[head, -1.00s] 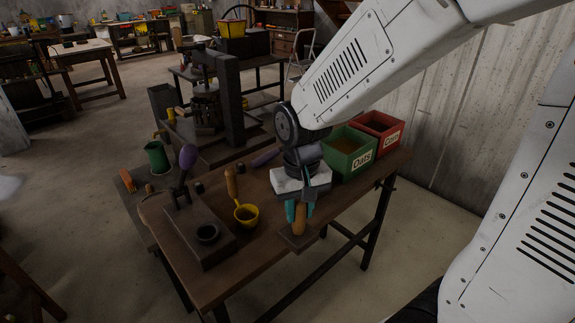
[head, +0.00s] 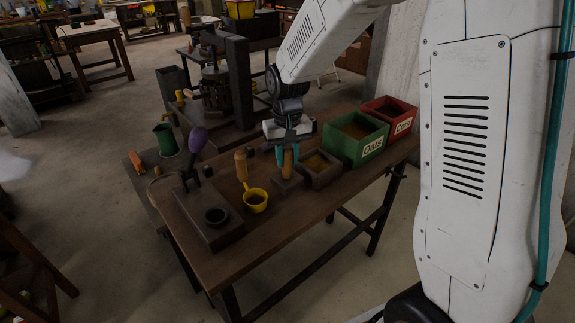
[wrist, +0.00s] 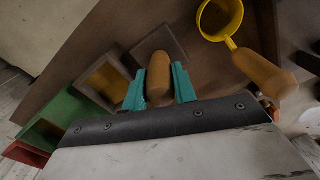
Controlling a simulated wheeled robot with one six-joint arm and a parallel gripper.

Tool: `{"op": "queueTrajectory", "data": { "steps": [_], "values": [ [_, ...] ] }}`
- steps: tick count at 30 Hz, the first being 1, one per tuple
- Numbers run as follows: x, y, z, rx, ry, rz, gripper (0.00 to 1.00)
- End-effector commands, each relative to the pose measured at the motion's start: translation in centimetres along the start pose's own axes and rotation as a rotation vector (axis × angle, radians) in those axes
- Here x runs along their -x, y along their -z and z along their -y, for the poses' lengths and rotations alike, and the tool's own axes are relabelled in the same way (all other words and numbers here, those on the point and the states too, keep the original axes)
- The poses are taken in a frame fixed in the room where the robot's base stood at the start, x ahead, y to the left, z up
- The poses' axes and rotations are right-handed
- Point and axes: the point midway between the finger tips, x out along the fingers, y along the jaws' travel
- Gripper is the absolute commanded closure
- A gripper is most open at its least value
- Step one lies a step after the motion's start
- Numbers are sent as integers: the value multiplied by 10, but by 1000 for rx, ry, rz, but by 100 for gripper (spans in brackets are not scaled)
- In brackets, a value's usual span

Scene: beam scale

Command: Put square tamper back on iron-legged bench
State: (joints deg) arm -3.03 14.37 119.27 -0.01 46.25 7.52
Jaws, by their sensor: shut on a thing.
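The square tamper has an upright wooden handle (head: 288,161) and a dark square base (head: 287,180). It also shows in the wrist view, with the rounded handle (wrist: 159,72) between the teal fingers and the base (wrist: 172,42) beyond. My gripper (head: 287,154) is shut on the handle. The iron-legged bench (head: 245,262) has a brown wooden top and dark legs. The tamper's base is over the bench top, between the yellow ladle and a square wooden box. I cannot tell whether the base touches the top.
The yellow ladle (head: 255,201) stands left of the tamper, the square box (head: 322,179) close on its right. Green (head: 371,150) and red (head: 407,123) bins stand at the right end. A dark block with a purple-knobbed lever (head: 222,238) is at left. The front strip is clear.

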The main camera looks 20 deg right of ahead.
Motion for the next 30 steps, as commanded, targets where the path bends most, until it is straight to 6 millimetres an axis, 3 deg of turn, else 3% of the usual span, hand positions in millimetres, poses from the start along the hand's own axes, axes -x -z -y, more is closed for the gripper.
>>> {"op": "queueTrajectory", "data": {
  "steps": [6,17,18,20,30],
  "values": [
    [-29,-1,0,0,0,3,100],
    [-33,-1,0,0,0,2,100],
    [-34,-1,0,0,0,2,70],
    [-33,-1,0,0,0,1,53],
    [-30,-1,0,0,0,0,51]
  ]
}}
